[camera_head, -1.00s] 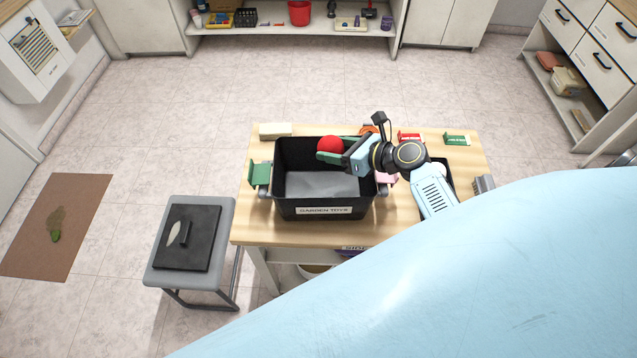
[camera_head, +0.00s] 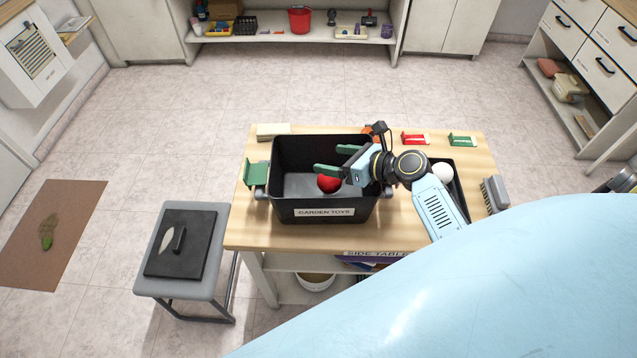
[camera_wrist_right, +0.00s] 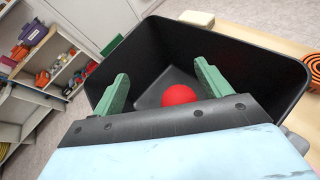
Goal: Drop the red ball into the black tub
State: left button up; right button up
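The black tub (camera_head: 323,213), labelled "GARDEN TOYS", stands on the wooden side table. The red ball (camera_head: 329,184) is inside the tub's opening, below my right gripper's fingers. In the right wrist view the red ball (camera_wrist_right: 179,95) shows between and beyond the fingers, against the inside of the tub (camera_wrist_right: 243,58). Its underside is hidden there. My right gripper (camera_head: 332,160) is open over the tub, its green fingers apart. These fingers also show wide apart in the right wrist view (camera_wrist_right: 160,86). My left gripper is not in view.
On the table (camera_head: 400,235) are a white ball (camera_head: 442,173) in a black tray, a grey brush (camera_head: 495,195), red and green clips and a pale block (camera_head: 273,131). A grey stool (camera_head: 185,287) with a black lid (camera_head: 180,243) stands left of it.

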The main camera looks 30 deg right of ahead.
jog(key=shift+o, duration=0.4)
jog(key=v, duration=1.3)
jog(key=shift+s+p, duration=0.2)
jog(key=shift+p, duration=0.2)
